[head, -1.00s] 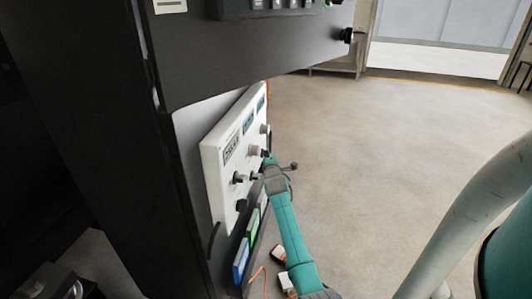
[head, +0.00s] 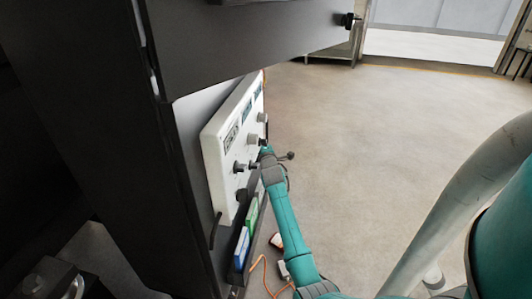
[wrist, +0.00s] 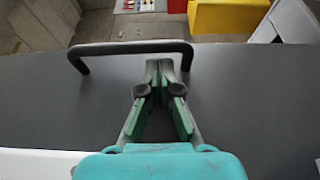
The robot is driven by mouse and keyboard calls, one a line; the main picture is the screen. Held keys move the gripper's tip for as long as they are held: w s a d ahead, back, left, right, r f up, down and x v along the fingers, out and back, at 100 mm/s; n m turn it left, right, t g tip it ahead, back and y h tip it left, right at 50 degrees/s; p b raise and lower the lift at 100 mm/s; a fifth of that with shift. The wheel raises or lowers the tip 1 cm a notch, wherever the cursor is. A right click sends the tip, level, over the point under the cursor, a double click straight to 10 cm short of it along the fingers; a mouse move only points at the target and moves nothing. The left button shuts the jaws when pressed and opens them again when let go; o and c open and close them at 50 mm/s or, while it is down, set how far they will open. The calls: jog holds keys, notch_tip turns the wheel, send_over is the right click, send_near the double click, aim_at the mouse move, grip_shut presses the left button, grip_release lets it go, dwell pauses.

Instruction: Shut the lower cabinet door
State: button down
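The dark cabinet (head: 110,150) fills the left of the head view. Below its upper dark panel (head: 240,50), a grey surface (head: 188,125) carries a white control panel (head: 218,145) with knobs; I cannot tell whether this is the lower door. A black bar handle (wrist: 130,47) stands out from a dark grey surface (wrist: 70,100) in the wrist view. My gripper (wrist: 160,66) is before that surface, its fingertips close together, empty and near the handle's right part; I cannot tell if they touch. In the head view my gripper's end is too small to read.
Blue and green binders (head: 242,248) sit in a holder below the white panel. An orange cable (head: 262,268) lies on the floor nearby. Open floor (head: 390,130) spreads to the right. A yellow box (wrist: 228,17) stands beyond the dark surface.

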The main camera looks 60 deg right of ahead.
jog(key=v, duration=1.1)
jog(key=shift+f, duration=0.2)
jog(key=shift+s, duration=0.15)
